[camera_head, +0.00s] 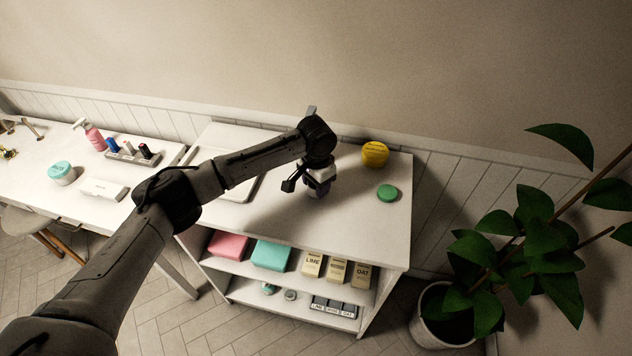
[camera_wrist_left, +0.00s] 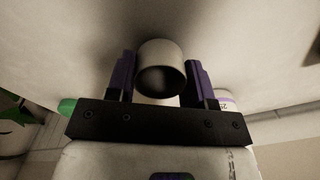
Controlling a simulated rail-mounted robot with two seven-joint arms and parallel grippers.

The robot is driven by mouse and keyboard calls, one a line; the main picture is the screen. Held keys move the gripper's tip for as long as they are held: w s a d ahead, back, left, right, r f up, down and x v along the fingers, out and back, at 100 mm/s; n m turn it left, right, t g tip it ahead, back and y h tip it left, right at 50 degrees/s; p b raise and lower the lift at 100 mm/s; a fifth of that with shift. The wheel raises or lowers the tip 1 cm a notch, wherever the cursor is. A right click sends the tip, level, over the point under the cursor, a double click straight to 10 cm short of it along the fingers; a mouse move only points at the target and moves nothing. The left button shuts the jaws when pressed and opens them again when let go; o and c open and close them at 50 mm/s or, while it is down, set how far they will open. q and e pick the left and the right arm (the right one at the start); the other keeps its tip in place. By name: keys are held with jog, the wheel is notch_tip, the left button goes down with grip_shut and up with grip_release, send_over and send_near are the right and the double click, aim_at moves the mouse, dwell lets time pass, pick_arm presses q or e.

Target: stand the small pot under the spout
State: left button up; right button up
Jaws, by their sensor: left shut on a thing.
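The small pot (camera_wrist_left: 160,50) is a pale cylinder between the two fingers of my left gripper (camera_wrist_left: 161,84) in the left wrist view. Its dark round opening faces the camera. My left gripper is shut on it. In the head view my left gripper (camera_head: 317,190) points down over the white cabinet top, left of the yellow jar; the pot is hidden there. I cannot make out a spout. A small grey piece (camera_head: 311,110) shows above my wrist, and I cannot tell what it belongs to. My right gripper is not in view.
The white cabinet top (camera_head: 355,220) also holds a yellow round jar (camera_head: 375,154) and a green disc (camera_head: 387,193). Boxes (camera_head: 336,270) stand on its shelves. A desk (camera_head: 50,165) with bottles is at left, a potted plant (camera_head: 520,240) at right. The cabinet top's front is clear.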

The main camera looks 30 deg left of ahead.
pick_arm(q)
jog(key=shift+f, duration=0.2)
jog(key=o, duration=0.9)
jog(key=shift+f, duration=0.1)
notch_tip(320, 180, up, 11)
jog(key=b, duration=0.2)
jog(key=shift+o, duration=0.5)
jog(key=shift+r+b, duration=0.35)
jog(key=shift+r, duration=0.3)
